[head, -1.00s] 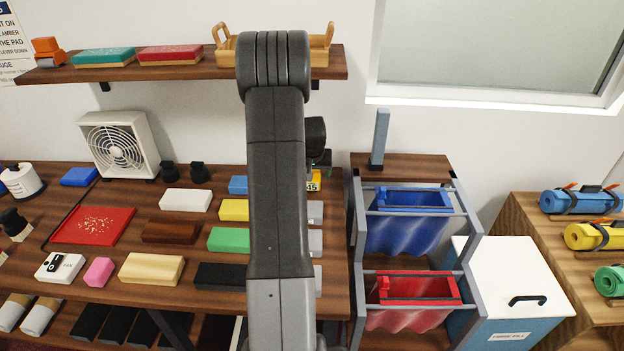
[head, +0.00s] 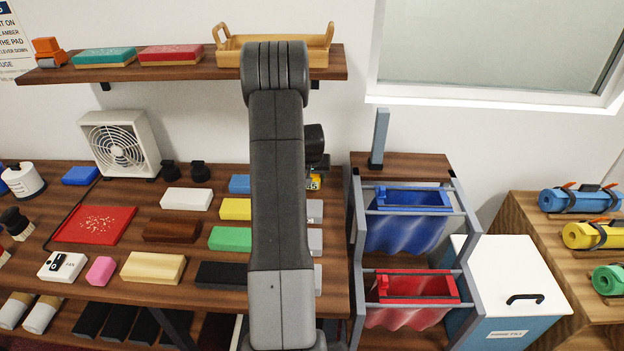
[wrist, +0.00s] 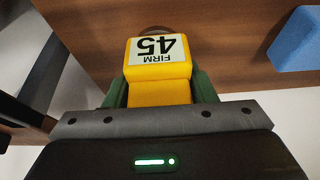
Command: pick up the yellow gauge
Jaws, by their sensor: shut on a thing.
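The yellow gauge (wrist: 160,86) sits between the two green fingers of my gripper (wrist: 160,92) in the wrist view, and the fingers are shut on it. Its white label reads "FIRM 45" and appears upside down. In the head view only a small yellow part of the gauge (head: 315,182) shows beside my arm, near the right end of the wooden counter. My arm hides most of my gripper there. I cannot tell whether the gauge touches the counter.
The counter (head: 120,205) holds coloured blocks and a red tray (head: 95,224) to the left of my arm. A fan (head: 119,145) stands at the back. A rack with a blue bin (head: 405,232) and a red bin (head: 410,315) stands to the right. A shelf (head: 190,72) runs above.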

